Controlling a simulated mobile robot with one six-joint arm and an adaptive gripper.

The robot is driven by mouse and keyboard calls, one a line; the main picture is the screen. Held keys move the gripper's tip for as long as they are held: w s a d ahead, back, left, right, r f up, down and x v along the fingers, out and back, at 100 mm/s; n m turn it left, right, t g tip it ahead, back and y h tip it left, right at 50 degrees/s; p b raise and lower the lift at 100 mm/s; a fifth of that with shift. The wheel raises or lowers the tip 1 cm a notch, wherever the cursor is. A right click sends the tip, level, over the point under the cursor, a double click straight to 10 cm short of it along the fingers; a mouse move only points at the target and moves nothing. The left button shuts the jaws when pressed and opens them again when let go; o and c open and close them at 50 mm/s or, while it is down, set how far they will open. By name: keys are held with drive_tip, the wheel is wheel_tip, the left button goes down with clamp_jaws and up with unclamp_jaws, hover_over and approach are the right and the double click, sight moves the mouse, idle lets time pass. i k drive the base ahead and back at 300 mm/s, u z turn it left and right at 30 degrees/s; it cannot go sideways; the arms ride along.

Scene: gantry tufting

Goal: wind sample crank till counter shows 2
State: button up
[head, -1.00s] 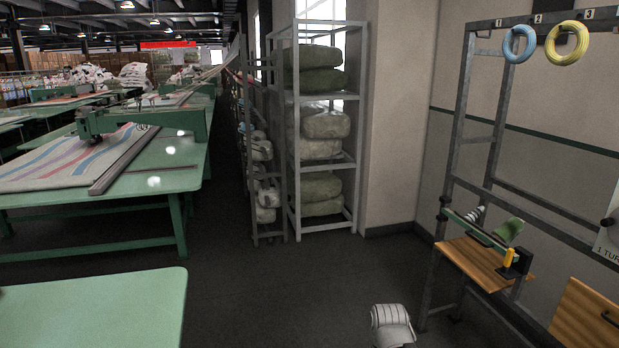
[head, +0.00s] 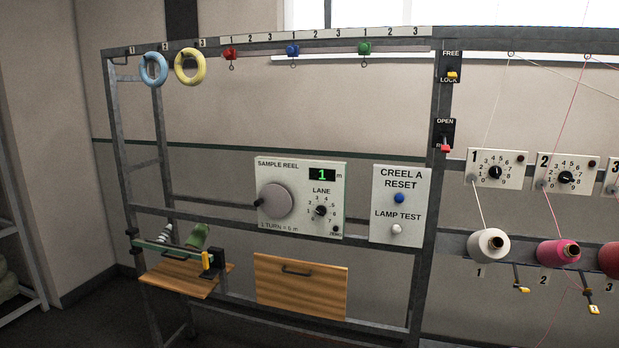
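The sample reel panel (head: 300,170) is a white plate on the metal rack in the middle of the head view. Its crank is a round grey disc (head: 279,201) with a dark handle knob (head: 258,202) at the disc's left edge. The counter (head: 322,175) at the panel's upper right shows a green 1, with "m" beside it. Below it is a black lane dial (head: 321,211). The print under the crank reads "1 turn" and a length I cannot read surely. My gripper is not in view, and nothing covers the crank.
A wooden drawer front (head: 301,285) lies below. A small wooden shelf (head: 181,276) juts out at lower left. Thread cones, including a pink one (head: 557,252), and numbered dials stand right.

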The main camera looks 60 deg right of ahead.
sight(276, 200)
drive_tip(key=z, duration=1.75)
